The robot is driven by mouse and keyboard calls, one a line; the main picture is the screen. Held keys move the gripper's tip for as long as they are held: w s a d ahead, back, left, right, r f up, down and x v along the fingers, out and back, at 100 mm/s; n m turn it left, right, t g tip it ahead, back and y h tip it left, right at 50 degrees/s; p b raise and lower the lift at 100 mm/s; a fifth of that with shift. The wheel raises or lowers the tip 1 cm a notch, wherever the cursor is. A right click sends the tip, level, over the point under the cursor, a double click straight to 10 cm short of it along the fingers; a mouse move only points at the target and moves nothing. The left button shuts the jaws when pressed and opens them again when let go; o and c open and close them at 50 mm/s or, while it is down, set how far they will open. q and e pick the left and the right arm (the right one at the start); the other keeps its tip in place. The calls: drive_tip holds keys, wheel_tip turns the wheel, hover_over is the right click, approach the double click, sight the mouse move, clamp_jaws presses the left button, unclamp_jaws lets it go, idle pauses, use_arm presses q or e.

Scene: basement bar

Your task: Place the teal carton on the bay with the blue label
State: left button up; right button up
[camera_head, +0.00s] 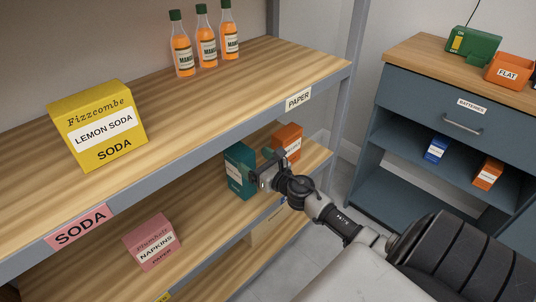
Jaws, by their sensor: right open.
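The teal carton (238,172) stands upright on the lower shelf, toward its right end. My right gripper (266,170) is open at the right side of the teal carton and covers part of it. I cannot tell whether the fingers touch it. A small piece of a blue label (283,201) shows on the lower shelf's front edge, just below my right gripper, which hides part of it. My left gripper is not in view.
An orange carton (288,140) stands just behind my right gripper. A pink napkins box (152,242) is further left on the lower shelf. The upper shelf (215,100) overhangs, holding a yellow soda box (98,125) and bottles. A blue cabinet (400,80) stands at right.

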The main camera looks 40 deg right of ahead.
drive_tip(key=s+a+f+m+g+h, duration=0.3)
drive_tip(key=s+f+m+g+h, duration=0.25)
drive_tip(key=s+f+m, duration=1.15)
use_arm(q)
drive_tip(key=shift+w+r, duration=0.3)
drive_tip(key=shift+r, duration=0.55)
use_arm(e)
drive_tip(key=s+a+f+m+g+y, duration=0.2)
drive_tip(key=s+a+f+m+g, duration=0.2)
drive_tip(key=a+m, duration=0.3)
drive_tip(key=s+a+f+m+g+y, duration=0.2)
drive_tip(key=s+a+f+m+g, duration=0.3)
drive_tip(key=m, duration=0.5)
drive_tip(key=s+a+g, duration=0.1)
drive_tip(key=s+a, duration=0.1)
drive_tip(key=a, duration=0.1)
drive_tip(key=shift+a+m, duration=0.2)
drive_tip(key=shift+m, duration=0.2)
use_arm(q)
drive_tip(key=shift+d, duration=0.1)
use_arm(e)
drive_tip(key=shift+s+y, duration=0.1)
drive_tip(key=shift+y, duration=0.15)
